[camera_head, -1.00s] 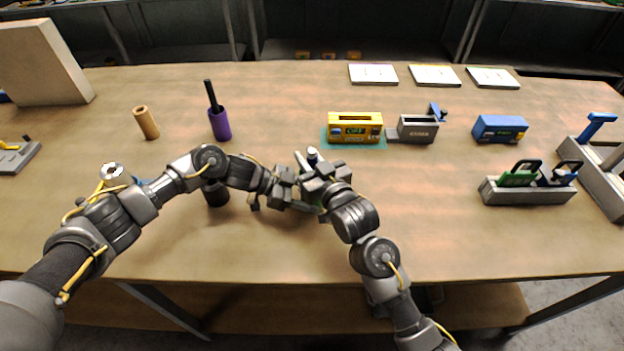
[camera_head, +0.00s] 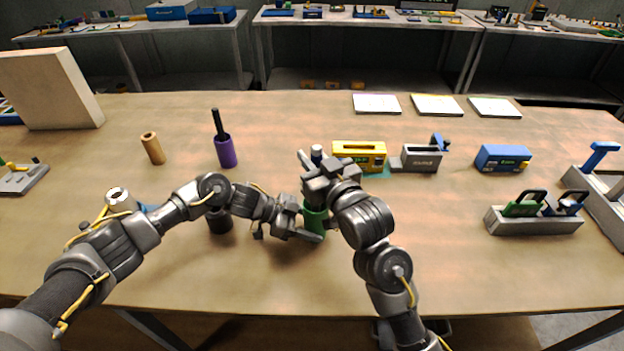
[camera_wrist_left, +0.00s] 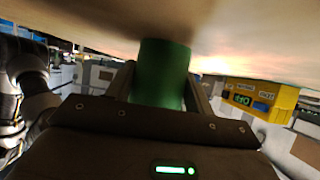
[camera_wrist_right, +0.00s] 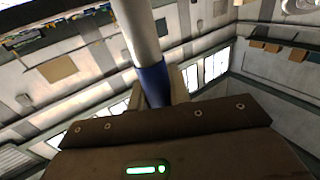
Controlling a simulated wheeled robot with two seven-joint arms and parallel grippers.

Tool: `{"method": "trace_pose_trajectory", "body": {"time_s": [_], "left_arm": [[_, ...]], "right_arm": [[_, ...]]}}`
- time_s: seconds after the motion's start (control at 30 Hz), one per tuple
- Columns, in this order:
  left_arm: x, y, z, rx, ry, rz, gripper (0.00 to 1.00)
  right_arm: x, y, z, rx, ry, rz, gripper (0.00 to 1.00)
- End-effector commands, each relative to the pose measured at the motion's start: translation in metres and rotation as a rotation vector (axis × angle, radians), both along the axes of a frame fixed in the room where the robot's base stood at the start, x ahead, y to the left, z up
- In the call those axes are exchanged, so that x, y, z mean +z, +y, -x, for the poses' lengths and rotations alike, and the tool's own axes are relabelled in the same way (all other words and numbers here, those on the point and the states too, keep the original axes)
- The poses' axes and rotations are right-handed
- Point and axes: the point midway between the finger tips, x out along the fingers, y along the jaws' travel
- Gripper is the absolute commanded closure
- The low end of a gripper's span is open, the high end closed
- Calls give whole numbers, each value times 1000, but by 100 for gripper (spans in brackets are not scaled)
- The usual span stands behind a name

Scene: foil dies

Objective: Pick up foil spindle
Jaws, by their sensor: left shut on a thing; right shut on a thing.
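A silver rod with a blue band (camera_wrist_right: 154,80), which looks like the spindle, stands between the fingers of my right gripper (camera_head: 316,176). My right gripper is shut on it. Its pale and dark tip (camera_head: 317,153) sticks up above the gripper in the head view. A green cylinder (camera_head: 315,222) is upright just below my right gripper. My left gripper (camera_head: 304,224) is shut on this cylinder from the left, and it fills the jaws in the left wrist view (camera_wrist_left: 162,75). Whether the rod's lower end is inside the green cylinder is hidden.
A purple cylinder with a black rod (camera_head: 226,152), a tan roll (camera_head: 153,149) and a black cylinder (camera_head: 219,222) stand to the left. A yellow box (camera_head: 360,157), a grey holder (camera_head: 422,158) and a blue box (camera_head: 502,158) stand to the right.

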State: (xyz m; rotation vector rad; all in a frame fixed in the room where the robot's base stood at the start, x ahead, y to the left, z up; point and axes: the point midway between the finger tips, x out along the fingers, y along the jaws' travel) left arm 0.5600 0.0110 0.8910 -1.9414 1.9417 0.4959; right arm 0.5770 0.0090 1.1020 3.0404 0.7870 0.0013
Motion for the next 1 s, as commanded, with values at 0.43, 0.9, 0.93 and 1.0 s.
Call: {"method": "trace_pose_trajectory", "body": {"time_s": [0.43, 0.9, 0.93, 1.0], "left_arm": [[0, 0, 0, 0, 0, 0, 60], [0, 0, 0, 0, 0, -1, 36], [0, 0, 0, 0, 0, 0, 32], [0, 0, 0, 0, 0, 0, 23]], "right_arm": [[85, 0, 0, 1, -3, -1, 100], [90, 0, 0, 0, 0, -1, 100], [90, 0, 0, 0, 0, -1, 100], [90, 0, 0, 0, 0, -1, 100]]}}
